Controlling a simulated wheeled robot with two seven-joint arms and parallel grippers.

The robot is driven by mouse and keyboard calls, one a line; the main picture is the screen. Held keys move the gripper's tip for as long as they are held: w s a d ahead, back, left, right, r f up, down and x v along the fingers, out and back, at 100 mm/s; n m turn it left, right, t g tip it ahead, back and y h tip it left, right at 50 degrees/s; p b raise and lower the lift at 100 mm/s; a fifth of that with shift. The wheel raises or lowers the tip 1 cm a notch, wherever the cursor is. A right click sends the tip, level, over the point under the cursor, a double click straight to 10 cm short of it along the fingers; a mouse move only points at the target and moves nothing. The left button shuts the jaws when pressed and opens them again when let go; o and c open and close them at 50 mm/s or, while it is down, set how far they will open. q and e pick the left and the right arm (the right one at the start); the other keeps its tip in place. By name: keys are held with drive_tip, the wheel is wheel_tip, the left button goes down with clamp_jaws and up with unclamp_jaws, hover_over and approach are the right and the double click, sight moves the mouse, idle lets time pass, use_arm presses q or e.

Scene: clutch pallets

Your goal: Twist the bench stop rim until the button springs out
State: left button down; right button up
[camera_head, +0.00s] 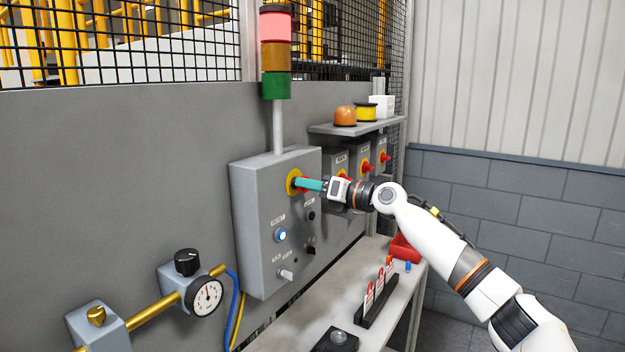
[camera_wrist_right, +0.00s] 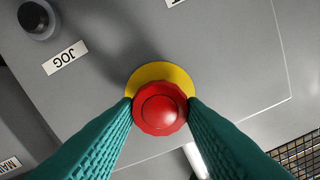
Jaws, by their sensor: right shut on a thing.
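The bench stop is a red mushroom button (camera_wrist_right: 160,108) on a yellow collar (camera_wrist_right: 178,74), fixed to a grey control box. In the head view its yellow collar (camera_head: 293,182) shows at the upper part of the box, with the red button hidden behind my fingers. My right gripper (camera_wrist_right: 160,110) has its teal fingers on either side of the red rim, touching it and shut on it. In the head view the right gripper (camera_head: 303,185) reaches in from the right. Whether the button is pressed in or out is hard to tell. My left gripper is not in view.
The grey control box (camera_head: 258,235) also carries a blue lit button (camera_head: 281,235) and knobs. A stack light (camera_head: 276,55) stands above it, its red top bright. A shelf (camera_head: 352,127) and other red-handled switches are to the right. A bench (camera_head: 310,325) with tags lies below.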

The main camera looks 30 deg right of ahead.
drive_tip(key=shift+r+m, duration=0.1)
drive_tip(key=shift+m, duration=0.3)
drive_tip(key=o, duration=0.9)
drive_tip(key=shift+c, duration=0.2)
drive_tip(key=shift+o, duration=0.7)
drive_tip(key=shift+w, duration=0.1)
drive_tip(key=b+v, duration=0.7)
drive_tip(key=v, duration=0.5)
drive_tip(key=shift+a, duration=0.1)
